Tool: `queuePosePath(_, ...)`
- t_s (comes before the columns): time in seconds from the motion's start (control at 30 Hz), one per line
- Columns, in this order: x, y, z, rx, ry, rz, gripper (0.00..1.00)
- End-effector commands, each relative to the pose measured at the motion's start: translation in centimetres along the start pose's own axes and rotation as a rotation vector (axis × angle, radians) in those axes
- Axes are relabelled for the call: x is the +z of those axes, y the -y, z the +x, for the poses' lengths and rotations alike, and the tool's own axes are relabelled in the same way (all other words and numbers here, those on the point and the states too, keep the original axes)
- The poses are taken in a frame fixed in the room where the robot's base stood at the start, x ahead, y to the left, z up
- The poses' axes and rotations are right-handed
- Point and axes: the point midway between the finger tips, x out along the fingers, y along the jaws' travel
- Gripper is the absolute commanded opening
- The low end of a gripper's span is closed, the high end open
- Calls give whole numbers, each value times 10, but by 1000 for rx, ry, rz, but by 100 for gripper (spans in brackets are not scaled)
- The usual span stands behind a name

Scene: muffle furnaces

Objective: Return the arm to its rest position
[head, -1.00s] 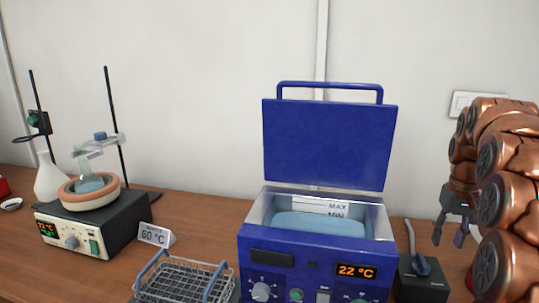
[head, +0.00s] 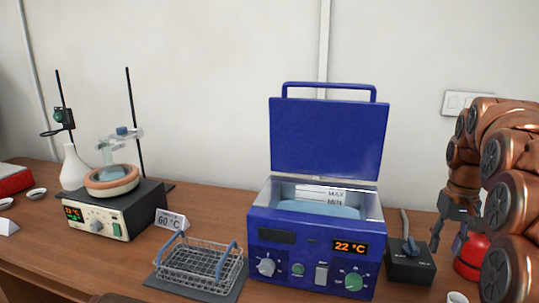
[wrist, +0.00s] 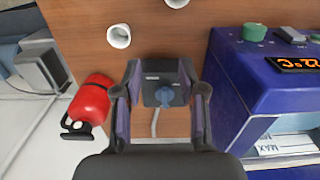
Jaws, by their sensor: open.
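My copper-coloured arm stands at the right edge of the head view. My gripper (head: 448,243) hangs downward there, empty, with its two fingers apart. In the wrist view my gripper (wrist: 160,75) is open, with nothing between its fingers. Beyond them the black switch box (wrist: 150,92) with a blue-grey knob shows in line with the gap. In the head view this box (head: 412,268) stands just left of the gripper. I cannot tell how high the gripper is above the bench.
A blue water bath (head: 317,235) with raised lid reads 22 °C. A wire rack (head: 200,265) and a hotplate (head: 110,212) with stands are left of it. A red extinguisher (wrist: 92,103) is close to the gripper. White cups (wrist: 118,36) stand near the bench edge.

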Motion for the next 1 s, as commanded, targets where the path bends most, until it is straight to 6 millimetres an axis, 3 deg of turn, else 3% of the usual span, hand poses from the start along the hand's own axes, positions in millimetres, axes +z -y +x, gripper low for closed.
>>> queuePosePath(0.27, 35, 37, -13, -3, 18, -43, 41)
queuePosePath(0.37, 57, 55, -19, -3, 25, -65, 41)
queuePosePath(0.7, 156, 109, -21, 1, 72, -142, 41)
queuePosePath(1.0, 250, 134, -12, 10, 107, -196, 41)
